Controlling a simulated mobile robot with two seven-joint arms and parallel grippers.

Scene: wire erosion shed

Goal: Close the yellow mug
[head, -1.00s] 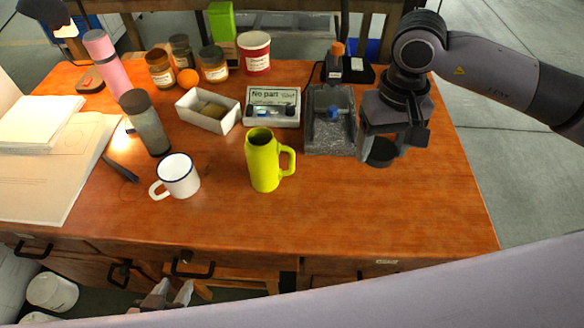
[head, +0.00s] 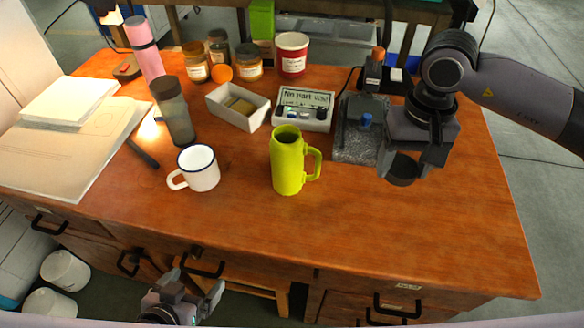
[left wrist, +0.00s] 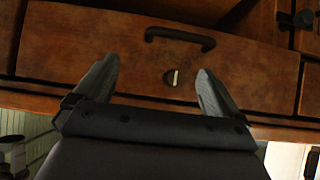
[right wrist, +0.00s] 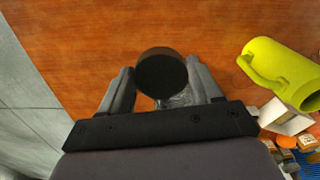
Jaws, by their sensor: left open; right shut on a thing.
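The yellow mug (head: 288,166) stands upright and open-topped on the wooden bench, its handle to the right in the head view. It also shows at the right of the right wrist view (right wrist: 288,78). My right gripper (head: 408,163) is shut on a dark round lid (head: 403,174) and holds it to the right of the mug, apart from it. The lid sits between the fingertips in the right wrist view (right wrist: 161,78). My left gripper (head: 191,294) is open and empty, below the bench's front edge, facing a drawer front (left wrist: 235,75).
A white enamel mug (head: 200,170) stands left of the yellow mug. A grey bottle (head: 173,112), a white box (head: 224,112), a scale-like device (head: 304,108) and a grey tray (head: 352,150) stand behind. The front right of the bench is clear.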

